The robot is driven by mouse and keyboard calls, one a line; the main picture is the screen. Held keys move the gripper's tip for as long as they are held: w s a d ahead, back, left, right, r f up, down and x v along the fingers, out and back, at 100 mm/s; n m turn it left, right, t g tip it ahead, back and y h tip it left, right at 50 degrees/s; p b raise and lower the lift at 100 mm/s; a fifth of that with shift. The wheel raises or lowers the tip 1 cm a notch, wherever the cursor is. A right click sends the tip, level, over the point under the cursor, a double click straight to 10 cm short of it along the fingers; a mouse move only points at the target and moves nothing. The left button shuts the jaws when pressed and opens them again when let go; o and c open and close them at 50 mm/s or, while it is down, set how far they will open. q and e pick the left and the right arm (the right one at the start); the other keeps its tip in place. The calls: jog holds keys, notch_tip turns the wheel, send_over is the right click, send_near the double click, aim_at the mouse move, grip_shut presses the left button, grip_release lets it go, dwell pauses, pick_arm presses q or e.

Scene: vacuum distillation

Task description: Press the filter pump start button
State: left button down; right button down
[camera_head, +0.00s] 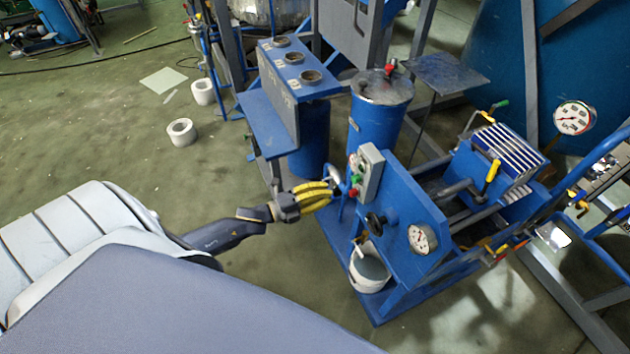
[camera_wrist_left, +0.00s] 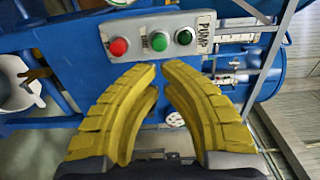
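A grey control box (camera_head: 370,173) is fixed on the blue pump stand. In the left wrist view, the box carries a red button (camera_wrist_left: 119,46), a green button (camera_wrist_left: 158,42) and another green button (camera_wrist_left: 184,37) beside a PUMP label (camera_wrist_left: 206,38). My left gripper (camera_head: 330,193) has yellow fingers and is just left of the box in the head view. Contact with the box does not show. My right gripper is out of view.
A black handwheel (camera_head: 376,222), a pressure gauge (camera_head: 422,239) and a white bucket (camera_head: 369,272) are below the box. A blue cylinder (camera_head: 379,110) stands behind it. White rings (camera_head: 182,132) lie on the floor at left. The floor left of the stand is mostly clear.

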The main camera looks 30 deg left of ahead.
aim_at(354, 182)
pick_arm(q)
jog(key=shift+x, duration=4)
jog(key=shift+x, duration=1.1)
jog(key=shift+r, duration=0.1)
jog(key=v, duration=1.4)
